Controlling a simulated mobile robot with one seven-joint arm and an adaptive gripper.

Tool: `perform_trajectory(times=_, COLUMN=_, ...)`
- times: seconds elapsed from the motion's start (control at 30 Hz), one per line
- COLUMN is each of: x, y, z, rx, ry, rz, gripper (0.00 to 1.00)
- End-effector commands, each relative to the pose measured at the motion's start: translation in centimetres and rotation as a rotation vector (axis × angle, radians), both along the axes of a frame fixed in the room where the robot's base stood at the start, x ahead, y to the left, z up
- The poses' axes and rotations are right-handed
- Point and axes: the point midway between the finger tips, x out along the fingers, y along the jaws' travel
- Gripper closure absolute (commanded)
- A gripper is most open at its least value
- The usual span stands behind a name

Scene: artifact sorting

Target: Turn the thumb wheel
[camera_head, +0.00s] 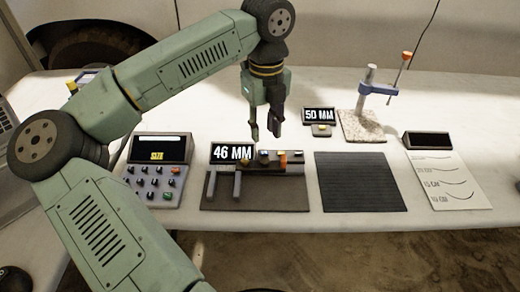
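A measuring device with a dark base (270,195) lies on the white table and has a display (232,153) reading "46 MM". Two grey upright jaws stand at its left. A small orange part (282,159) sits on its slide; it may be the thumb wheel, but it is too small to tell. My gripper (266,136) points down above the back of this device, up and slightly left of the orange part. Its two dark fingers are apart, with nothing visible between them.
A keypad unit (157,181) stands left of the device, and a black ribbed mat (360,182) lies right of it. Behind are a "50 MM" display (319,115) and a stand with a speckled base (362,127). A chart sheet (447,180) lies at right.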

Motion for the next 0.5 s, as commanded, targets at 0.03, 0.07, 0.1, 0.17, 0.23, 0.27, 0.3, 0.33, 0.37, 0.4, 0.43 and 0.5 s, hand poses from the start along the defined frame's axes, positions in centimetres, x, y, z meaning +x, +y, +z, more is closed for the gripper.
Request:
perform_trajectory(times=0.03, x=-0.1, y=-0.1, z=-0.8, rx=-0.004, ry=0.003, rz=-0.002, gripper=0.71)
perform_trajectory(times=0.07, x=-0.1, y=-0.1, z=-1.4, rx=-0.005, ry=0.004, rz=-0.002, gripper=0.71)
perform_trajectory(times=0.1, x=-0.1, y=-0.1, z=-2.1, rx=-0.004, ry=0.005, rz=-0.002, gripper=0.71)
perform_trajectory(times=0.17, x=-0.1, y=-0.1, z=-3.3, rx=-0.005, ry=0.004, rz=-0.003, gripper=0.71)
perform_trajectory(times=0.23, x=-0.1, y=-0.1, z=-4.6, rx=-0.007, ry=0.003, rz=-0.002, gripper=0.71)
perform_trajectory(times=0.27, x=-0.1, y=-0.1, z=-5.2, rx=-0.006, ry=0.004, rz=-0.002, gripper=0.71)
perform_trajectory(times=0.3, x=-0.1, y=-0.1, z=-5.8, rx=-0.006, ry=0.004, rz=-0.003, gripper=0.71)
perform_trajectory(times=0.33, x=-0.1, y=-0.2, z=-6.3, rx=-0.007, ry=0.003, rz=-0.004, gripper=0.71)
perform_trajectory(times=0.37, x=-0.1, y=-0.1, z=-6.8, rx=-0.006, ry=0.002, rz=-0.003, gripper=0.71)
perform_trajectory(times=0.4, x=-0.1, y=-0.2, z=-7.3, rx=-0.007, ry=0.002, rz=-0.003, gripper=0.71)
perform_trajectory(times=0.43, x=-0.1, y=-0.1, z=-7.6, rx=-0.007, ry=0.002, rz=-0.003, gripper=0.71)
perform_trajectory(times=0.5, x=-0.1, y=-0.2, z=-8.3, rx=-0.006, ry=0.001, rz=-0.003, gripper=0.71)
